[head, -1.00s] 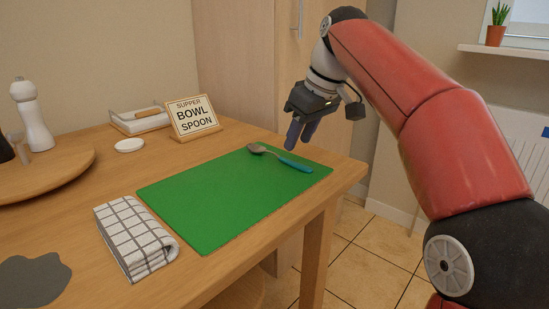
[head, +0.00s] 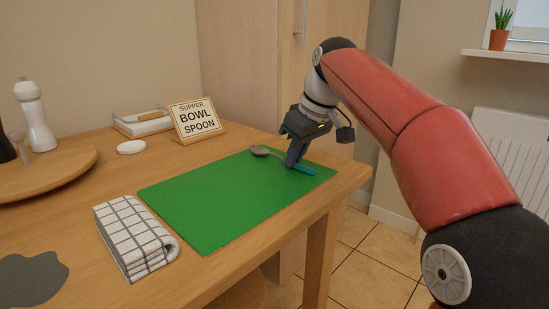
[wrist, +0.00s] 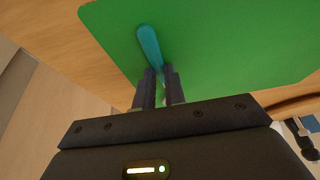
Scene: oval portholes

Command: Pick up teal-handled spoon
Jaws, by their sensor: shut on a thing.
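The teal-handled spoon (head: 303,168) lies on the green placemat (head: 205,210) near its far right corner, its metal bowl pointing left. My gripper (head: 291,163) is down at the mat and shut on the spoon near the inner end of the handle. In the wrist view the teal handle (wrist: 149,44) sticks out past my gripper's fingertips (wrist: 159,72) over the green mat. The spoon's bowl is hidden by the gripper in the wrist view. The spoon appears to be still at mat level.
A sign reading "SUPPER BOWL SPOON" (head: 196,120) stands behind the mat. A folded checked cloth (head: 135,238) lies left of the mat. A small white dish (head: 131,147), a white tray (head: 142,124) and a round wooden board (head: 60,175) with a white mill (head: 37,120) are farther left.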

